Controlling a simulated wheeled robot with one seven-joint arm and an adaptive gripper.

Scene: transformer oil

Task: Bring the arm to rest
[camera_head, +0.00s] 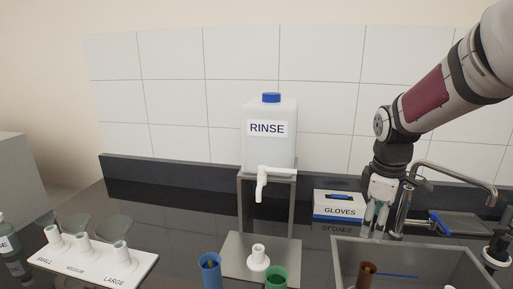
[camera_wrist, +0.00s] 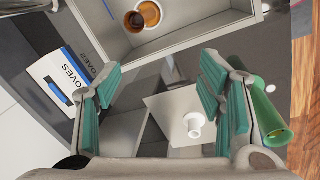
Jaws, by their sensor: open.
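My gripper (camera_head: 376,222) hangs from my arm at the right of the head view, fingers down, in front of the glove box and left of the tap. In the wrist view its teal fingers (camera_wrist: 160,68) are spread apart with nothing between them. The gripper is open and empty. My arm reaches in from the upper right of the head view.
A grey open bin (camera_head: 460,253) holds a brown cup (camera_head: 367,273). Nearby are the RINSE jug (camera_head: 269,145) on its stand, the glove box (camera_head: 339,206), the tap (camera_head: 455,172), a blue cup (camera_head: 210,268), a green cup (camera_head: 276,279) and a funnel rack (camera_head: 130,263).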

